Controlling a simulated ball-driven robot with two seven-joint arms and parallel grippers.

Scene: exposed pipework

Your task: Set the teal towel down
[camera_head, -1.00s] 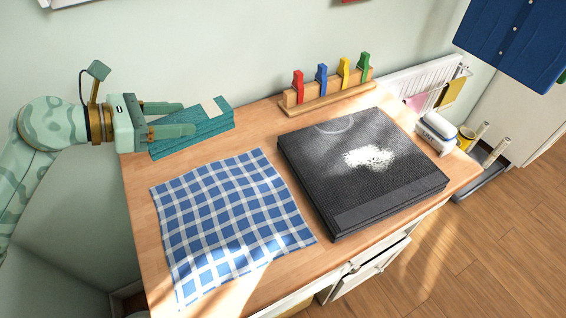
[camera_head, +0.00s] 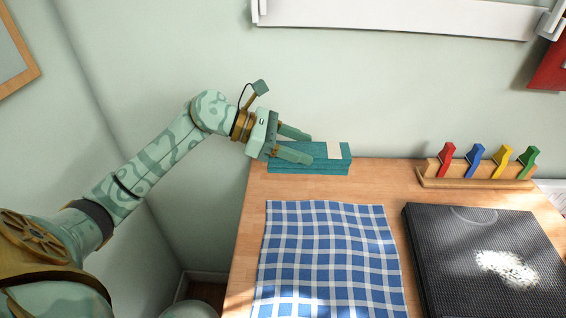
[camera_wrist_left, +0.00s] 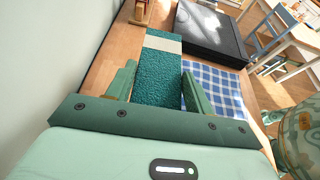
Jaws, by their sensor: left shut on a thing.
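The teal towel (camera_head: 310,160) is a folded block with a pale band near its right end. It is at the back left corner of the wooden table, and I cannot tell whether it touches the top. My left gripper (camera_head: 303,145) comes from the left and is shut on the towel's left end, one finger on each long side. In the left wrist view the towel (camera_wrist_left: 160,78) lies between the two green fingers (camera_wrist_left: 158,90), its pale band at the far end. My right gripper is not in view.
A blue checked cloth (camera_head: 330,260) lies flat in front of the towel. A black mesh slab (camera_head: 470,250) with white powder is to its right. A wooden rack (camera_head: 475,175) with coloured pegs stands at the back right. The wall is close behind the towel.

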